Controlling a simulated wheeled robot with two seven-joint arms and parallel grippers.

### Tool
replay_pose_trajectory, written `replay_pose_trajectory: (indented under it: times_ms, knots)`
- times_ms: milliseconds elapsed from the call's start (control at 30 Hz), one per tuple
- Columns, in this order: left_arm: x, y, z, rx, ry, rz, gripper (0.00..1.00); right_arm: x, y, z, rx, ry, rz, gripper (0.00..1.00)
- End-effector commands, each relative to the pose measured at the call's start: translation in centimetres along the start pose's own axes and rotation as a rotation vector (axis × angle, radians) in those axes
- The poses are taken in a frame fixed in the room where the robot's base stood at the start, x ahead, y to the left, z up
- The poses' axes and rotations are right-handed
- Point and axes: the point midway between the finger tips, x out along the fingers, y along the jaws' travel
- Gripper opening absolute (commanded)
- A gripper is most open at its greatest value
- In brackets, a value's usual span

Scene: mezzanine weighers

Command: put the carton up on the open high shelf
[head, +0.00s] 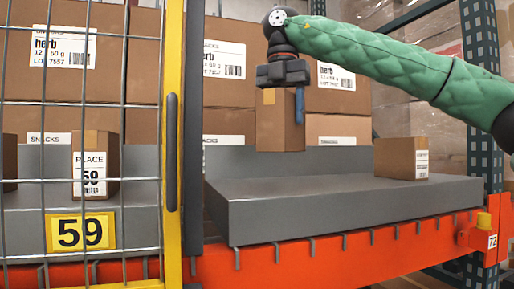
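My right gripper (286,98) comes in from the upper right, pointing down, and is shut on a brown carton (276,128). One blue finger shows against the carton's right side; the other finger is hidden. The carton hangs upright in the air, its bottom above the grey deck of the open shelf (300,192), in front of the low grey back wall. The shelf's deck rests on an orange beam. My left gripper is not in view.
Another carton (402,158) stands at the deck's right end; the deck's left and middle are clear. A yellow-framed mesh gate (172,150) closes the left bay, with a carton (96,165) and a yellow 59 sign (81,232). Large boxes (225,60) stand behind.

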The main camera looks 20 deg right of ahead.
Motion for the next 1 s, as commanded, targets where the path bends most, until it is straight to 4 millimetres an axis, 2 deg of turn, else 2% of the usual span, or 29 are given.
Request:
replay_pose_trajectory:
  times_ms: [333,600,1000]
  knots:
    - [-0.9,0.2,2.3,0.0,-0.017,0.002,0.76,2.0,3.6,0.2,-0.002,0.001,-0.001,0.19]
    - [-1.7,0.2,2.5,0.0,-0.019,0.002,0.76,3.5,6.1,0.4,-0.001,0.001,-0.001,0.19]
    - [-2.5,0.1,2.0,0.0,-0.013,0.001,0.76,4.9,6.8,0.4,-0.002,0.001,0.0,0.19]
